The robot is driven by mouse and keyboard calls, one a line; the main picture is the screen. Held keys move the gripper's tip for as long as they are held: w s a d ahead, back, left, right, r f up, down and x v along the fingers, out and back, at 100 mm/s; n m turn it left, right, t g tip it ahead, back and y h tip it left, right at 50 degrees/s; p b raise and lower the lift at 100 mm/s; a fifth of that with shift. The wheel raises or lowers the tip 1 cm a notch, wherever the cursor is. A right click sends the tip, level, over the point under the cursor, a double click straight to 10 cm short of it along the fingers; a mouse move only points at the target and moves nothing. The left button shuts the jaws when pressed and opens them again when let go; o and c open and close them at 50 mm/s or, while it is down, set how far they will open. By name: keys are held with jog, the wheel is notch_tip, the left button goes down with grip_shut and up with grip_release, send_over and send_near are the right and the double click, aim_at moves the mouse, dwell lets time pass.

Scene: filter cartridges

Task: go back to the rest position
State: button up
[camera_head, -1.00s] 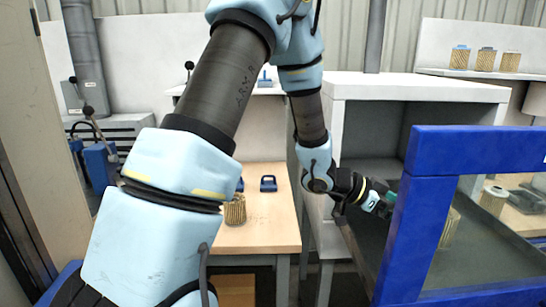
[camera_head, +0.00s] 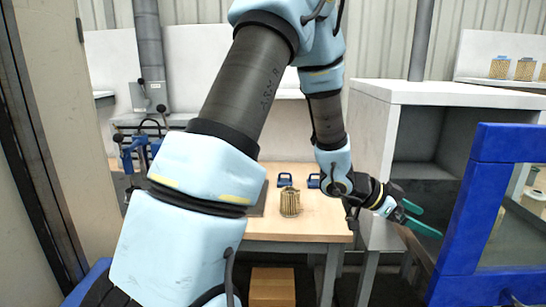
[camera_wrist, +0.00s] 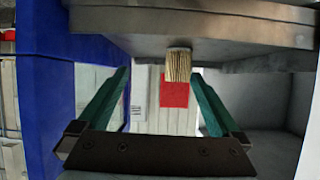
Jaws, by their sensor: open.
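My gripper (camera_head: 430,220) is open and empty. Its two green fingers are spread apart, to the left of the blue frame and in front of the white cabinet. In the wrist view the fingers (camera_wrist: 160,78) frame a pleated tan filter cartridge (camera_wrist: 179,66), which lies beyond the tips and touches neither. It rests against a grey surface, and the view seems upside down. Another ribbed cartridge (camera_head: 290,203) stands upright on the wooden table, left of my forearm.
The blue frame (camera_head: 462,205) with a clear panel stands close right of my gripper. The white cabinet (camera_head: 440,93) is behind it. The wooden table (camera_head: 320,222) also carries blue objects (camera_head: 285,180). Several cartridges stand on a back shelf (camera_head: 500,82). A box (camera_head: 272,287) sits below the table.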

jog(key=w+a+n+t+y, duration=0.4)
jog(key=w+a+n, duration=0.15)
jog(key=a, duration=0.65)
jog(key=w+a+n+t+y, duration=0.4)
jog(key=w+a, duration=0.3)
jog(key=a, duration=0.5)
jog(key=s+a+n+g+y, duration=0.4)
jog(key=s+a+n, duration=0.4)
jog(key=s+a, duration=0.5)
jog(key=a+g, duration=0.1)
jog(key=a, duration=0.2)
jog(key=shift+s+g+y, duration=0.3)
